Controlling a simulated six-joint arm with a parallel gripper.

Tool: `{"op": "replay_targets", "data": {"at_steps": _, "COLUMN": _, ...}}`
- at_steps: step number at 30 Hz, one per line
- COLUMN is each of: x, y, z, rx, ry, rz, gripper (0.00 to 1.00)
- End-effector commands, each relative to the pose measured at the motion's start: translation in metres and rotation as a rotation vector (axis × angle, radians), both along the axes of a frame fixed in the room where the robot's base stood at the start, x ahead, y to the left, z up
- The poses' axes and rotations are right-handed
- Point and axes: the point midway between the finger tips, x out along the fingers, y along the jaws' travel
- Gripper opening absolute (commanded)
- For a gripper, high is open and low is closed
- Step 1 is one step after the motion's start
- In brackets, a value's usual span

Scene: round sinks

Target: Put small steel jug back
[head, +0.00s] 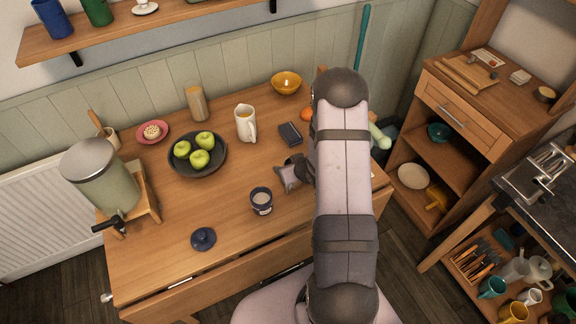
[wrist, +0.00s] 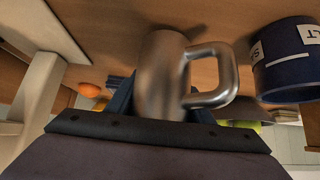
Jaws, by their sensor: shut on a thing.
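The small steel jug (wrist: 162,72) fills the middle of the wrist view, its looped handle pointing right. My gripper (wrist: 160,100) is shut on the jug's body, with a dark finger on either side. In the head view my gripper (head: 289,177) is low over the right part of the wooden table, left of my arm. I cannot make out the jug there. Whether its base touches the table or is just above it, I cannot tell.
A dark blue salt pot (head: 261,201) stands close by; it also shows in the wrist view (wrist: 288,65). Its blue lid (head: 203,238) lies front left. A dark box (head: 290,134), a white jug (head: 246,123) and an apple bowl (head: 198,155) stand behind. Shelves (head: 440,150) are right.

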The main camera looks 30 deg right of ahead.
Motion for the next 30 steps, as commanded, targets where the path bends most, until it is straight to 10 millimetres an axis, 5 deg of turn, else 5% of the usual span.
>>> {"op": "replay_targets", "data": {"at_steps": 30, "x": 0.001, "y": 0.0, "z": -0.01, "rx": 0.0, "ry": -0.002, "rz": 0.0, "gripper": 0.12}}
